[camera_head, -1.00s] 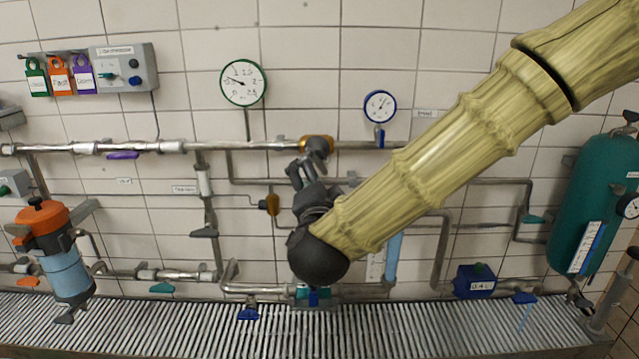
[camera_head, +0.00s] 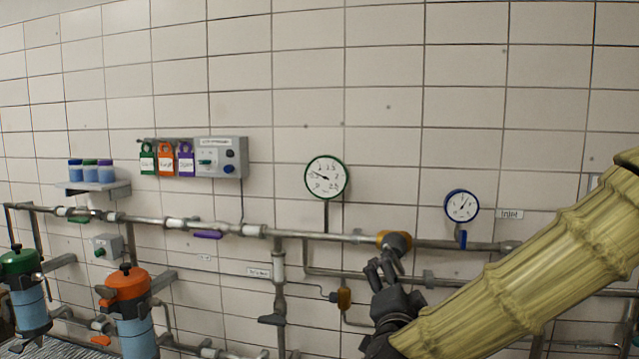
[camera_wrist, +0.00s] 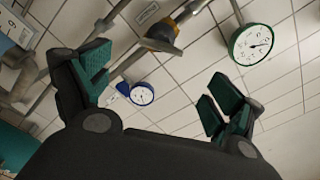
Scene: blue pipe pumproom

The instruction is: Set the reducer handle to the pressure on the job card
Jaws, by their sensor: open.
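The reducer (camera_head: 395,240), a yellow-orange body with a grey-brown knob-like handle, sits on the upper pipe right of centre. It also shows in the wrist view (camera_wrist: 162,36) at the top, ahead of my jaws. My gripper (camera_head: 382,266) is just below the reducer in the head view. In the wrist view my gripper (camera_wrist: 160,78) is open, with nothing between its fingers. The green-rimmed gauge (camera_head: 325,177) has its needle pointing up-left. The blue-rimmed gauge (camera_head: 461,206) is right of the reducer. I cannot make out a job card.
A grey panel (camera_head: 221,157) with several coloured tags hangs on the tiled wall. Pipes with a purple lever (camera_head: 208,235) run leftward. An orange-topped filter (camera_head: 127,290) and a green-topped one (camera_head: 20,265) stand at left. The upper wall is bare.

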